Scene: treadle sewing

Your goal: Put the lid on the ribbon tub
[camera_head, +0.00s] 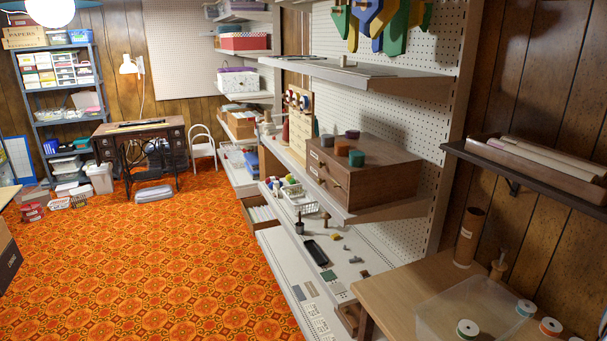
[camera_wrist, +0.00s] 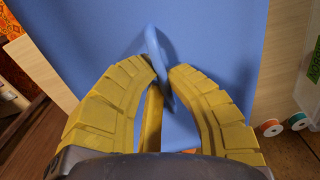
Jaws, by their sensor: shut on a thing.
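Neither gripper nor lid shows in the head view. There, a clear, pale ribbon tub (camera_head: 445,308) stands on the wooden table at the lower right, its near part cut off by the frame. I see no lid on it.
The wooden table (camera_head: 400,287) also holds ribbon spools (camera_head: 550,327) by the tub and a brown cardboard tube (camera_head: 469,238). Shelves with a wooden drawer box (camera_head: 362,180) stand behind it. The orange patterned carpet (camera_head: 150,270) is open at left.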

